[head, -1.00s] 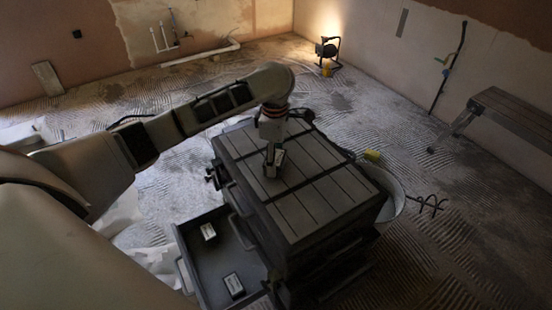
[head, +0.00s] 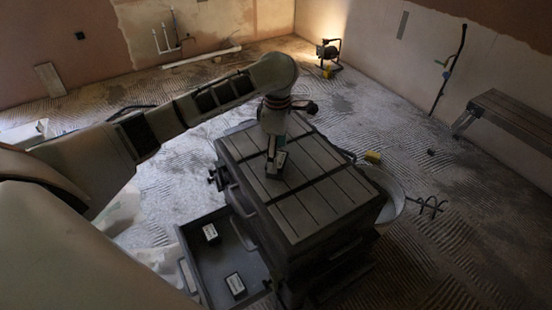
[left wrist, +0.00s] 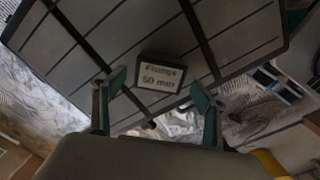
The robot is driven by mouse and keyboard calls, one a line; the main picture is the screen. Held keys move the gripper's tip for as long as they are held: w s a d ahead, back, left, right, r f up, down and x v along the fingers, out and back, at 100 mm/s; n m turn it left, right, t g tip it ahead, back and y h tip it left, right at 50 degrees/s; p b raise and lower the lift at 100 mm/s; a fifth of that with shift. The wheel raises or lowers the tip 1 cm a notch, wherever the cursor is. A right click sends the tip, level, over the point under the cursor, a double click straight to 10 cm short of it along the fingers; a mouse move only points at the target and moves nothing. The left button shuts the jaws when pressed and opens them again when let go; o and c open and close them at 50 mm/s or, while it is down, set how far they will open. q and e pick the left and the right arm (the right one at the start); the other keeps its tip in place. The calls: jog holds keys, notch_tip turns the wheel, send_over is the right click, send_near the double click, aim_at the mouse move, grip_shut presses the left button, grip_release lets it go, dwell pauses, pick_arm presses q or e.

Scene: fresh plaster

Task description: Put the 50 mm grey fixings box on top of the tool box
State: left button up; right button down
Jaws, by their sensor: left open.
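The grey fixings box (left wrist: 162,75) labelled "Fixings 50 mm" lies on the grooved lid of the tool box (left wrist: 95,22) in the left wrist view. In the head view the box (head: 276,170) shows at my left gripper's fingertips, on the left half of the tool box top (head: 310,205). My left gripper (head: 274,150) is open. Its two fingers stand apart on the near side of the box in the left wrist view (left wrist: 157,92), not closed on it. My right gripper is not in view.
An open drawer (head: 205,270) sticks out at the tool box's left and holds two small labelled boxes, (head: 210,233) and (head: 235,285). A bucket (head: 395,200) stands at the right. A bench (head: 510,110) and a work lamp (head: 328,52) are farther off. The rest of the lid is clear.

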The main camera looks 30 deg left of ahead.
pick_arm(q)
notch_tip(320, 180, up, 9)
jog(key=p, duration=0.2)
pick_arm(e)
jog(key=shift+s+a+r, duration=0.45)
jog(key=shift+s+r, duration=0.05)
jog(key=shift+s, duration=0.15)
pick_arm(q)
jog(key=shift+f, duration=0.1)
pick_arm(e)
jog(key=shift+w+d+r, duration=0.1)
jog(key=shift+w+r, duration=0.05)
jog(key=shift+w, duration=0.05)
